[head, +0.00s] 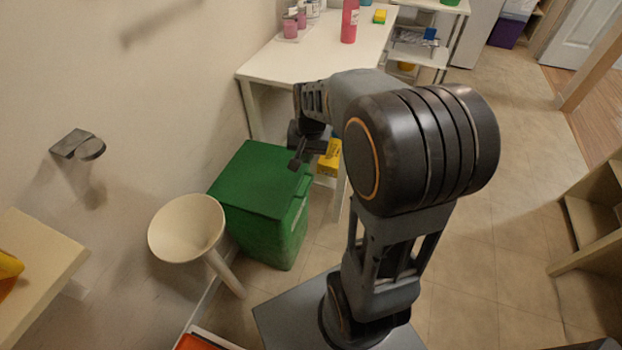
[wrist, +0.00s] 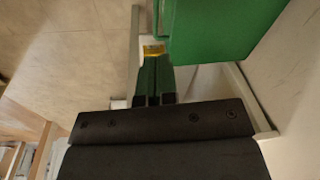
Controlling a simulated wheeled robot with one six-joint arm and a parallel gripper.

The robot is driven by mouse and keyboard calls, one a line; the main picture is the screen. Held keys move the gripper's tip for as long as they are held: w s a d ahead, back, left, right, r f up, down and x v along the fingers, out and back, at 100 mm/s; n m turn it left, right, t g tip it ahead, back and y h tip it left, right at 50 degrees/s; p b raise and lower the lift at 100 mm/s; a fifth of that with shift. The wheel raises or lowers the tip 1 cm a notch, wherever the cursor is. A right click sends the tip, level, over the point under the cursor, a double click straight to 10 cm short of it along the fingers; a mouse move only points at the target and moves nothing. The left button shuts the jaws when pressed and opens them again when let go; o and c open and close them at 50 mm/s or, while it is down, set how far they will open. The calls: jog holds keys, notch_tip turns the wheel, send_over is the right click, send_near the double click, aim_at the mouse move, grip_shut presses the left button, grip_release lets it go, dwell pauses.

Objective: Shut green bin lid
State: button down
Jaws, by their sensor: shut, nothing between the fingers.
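The green bin (head: 275,238) stands on the floor against the wall, left of my arm. Its green lid (head: 258,178) lies flat over the top, and no opening shows from here. My gripper (head: 296,164) is shut and empty, at the lid's back right corner. I cannot tell from the head view whether it touches the lid. In the wrist view the bin's green surface (wrist: 215,30) fills the upper right, and my gripper (wrist: 155,66) points up beside its left edge.
A white table (head: 310,62) with bottles stands behind the bin. A yellow box (head: 329,158) sits below it. A cream funnel-shaped basin (head: 187,228) stands close at the bin's left. Open tiled floor (head: 500,215) lies to the right, with wooden shelves (head: 595,215) beyond.

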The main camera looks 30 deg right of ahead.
jog(key=w+d+f+m, duration=0.3)
jog(key=d+f, duration=0.1)
jog(key=b, duration=0.4)
send_near(309, 185)
jog(key=shift+g, duration=0.3)
jog(key=f, duration=0.5)
jog(key=shift+w, duration=0.35)
jog(key=shift+w+a+f, duration=0.1)
jog(key=shift+a+f, duration=0.05)
jog(key=shift+f, duration=0.8)
